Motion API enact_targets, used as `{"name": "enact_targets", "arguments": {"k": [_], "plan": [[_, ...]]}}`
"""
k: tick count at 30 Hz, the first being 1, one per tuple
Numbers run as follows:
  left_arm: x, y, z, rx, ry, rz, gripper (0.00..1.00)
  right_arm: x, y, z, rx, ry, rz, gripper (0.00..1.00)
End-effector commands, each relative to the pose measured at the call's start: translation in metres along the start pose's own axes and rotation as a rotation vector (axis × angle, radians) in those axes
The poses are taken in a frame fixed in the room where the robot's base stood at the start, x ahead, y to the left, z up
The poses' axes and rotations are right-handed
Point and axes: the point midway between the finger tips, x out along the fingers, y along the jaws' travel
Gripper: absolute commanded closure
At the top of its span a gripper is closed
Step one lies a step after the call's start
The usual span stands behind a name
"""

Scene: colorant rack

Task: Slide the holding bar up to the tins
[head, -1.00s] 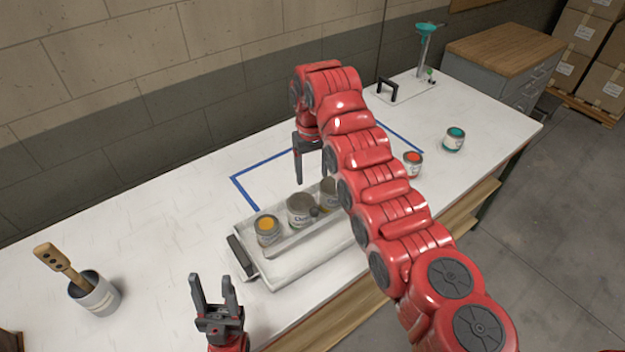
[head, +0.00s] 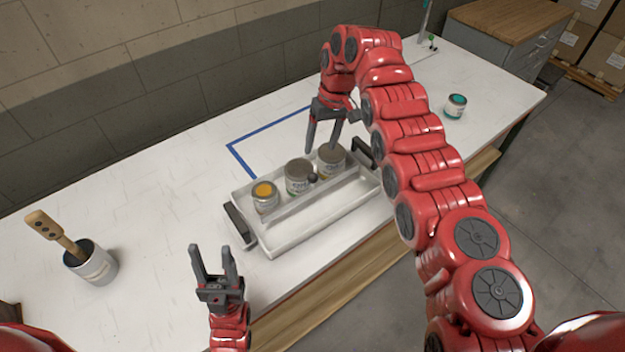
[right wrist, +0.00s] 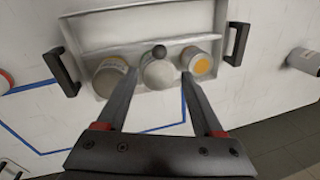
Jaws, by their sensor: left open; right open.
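A grey tray (head: 290,243) stands on the white bench with three tins in a row along its far side. One tin (head: 265,198) has a yellow top; the middle tin (head: 299,178) and the right tin (head: 331,161) have grey tops. The holding bar (head: 338,184), a pale strip with a dark knob (head: 312,178), runs along their near side; I cannot tell whether it touches them. My right gripper (head: 322,147) is open and empty, just beyond the tins. In the right wrist view its fingers (right wrist: 160,74) straddle the middle tin, apparently above it. My left gripper (head: 212,250) is open and empty, left of the tray.
The tray has black end handles, left (head: 237,224) and right (head: 366,152). Blue tape (head: 262,134) marks the bench behind the tray. The bench between pot and tray is clear.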

Motion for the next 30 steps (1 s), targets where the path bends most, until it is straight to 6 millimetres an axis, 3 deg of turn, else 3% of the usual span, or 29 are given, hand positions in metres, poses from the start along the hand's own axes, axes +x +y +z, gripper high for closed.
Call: {"name": "enact_targets", "arguments": {"k": [1,6,15,21,29,30], "plan": [[-0.004,0.000,0.001,0.000,0.001,0.000,0.50,0.016,0.001,0.001,0.001,-0.002,-0.002,0.31],[-0.004,0.000,0.001,0.000,0.001,0.000,0.50,0.055,0.000,0.002,0.002,-0.006,-0.002,0.31],[-0.012,0.001,0.002,0.000,0.000,0.000,0.50,0.114,0.001,0.001,0.002,-0.004,0.001,0.31],[-0.014,0.001,0.002,0.000,0.001,0.000,0.50,0.127,0.001,0.001,0.002,-0.001,0.002,0.31],[-0.014,0.001,0.002,0.000,0.001,0.000,0.50,0.127,0.001,0.000,0.002,0.000,0.002,0.31],[-0.014,0.001,0.002,0.000,0.001,0.000,0.50,0.127,0.001,0.000,0.002,0.000,0.002,0.35]]}}
